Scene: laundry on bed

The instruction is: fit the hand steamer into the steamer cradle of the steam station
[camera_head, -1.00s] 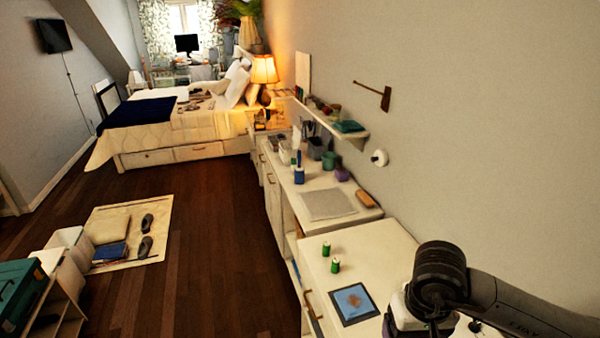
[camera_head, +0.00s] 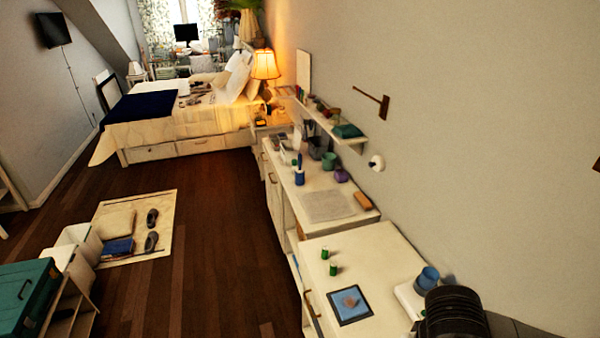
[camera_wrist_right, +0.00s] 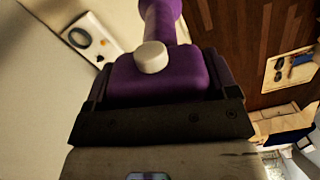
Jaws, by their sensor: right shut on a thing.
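The hand steamer (camera_wrist_right: 180,75) is purple with a white knob. My right gripper (camera_wrist_right: 163,88) is shut on it in the right wrist view, with a jaw on either side of its body. Its narrower purple end runs out of the top of that view. In the head view only a dark part of my right arm shows at the bottom right; the gripper and steamer are out of sight. What looks like the steam station (camera_head: 408,297) is a white base beside that arm, with a blue cup-like part on it. My left gripper is not in view.
The white counter (camera_head: 375,262) carries two green spools (camera_head: 333,269) and a blue picture tile (camera_head: 350,305). In the right wrist view, a white plate with a dark ring (camera_wrist_right: 79,37) lies apart from the steamer. A wall shelf (camera_head: 335,130) stands out above the farther counter.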

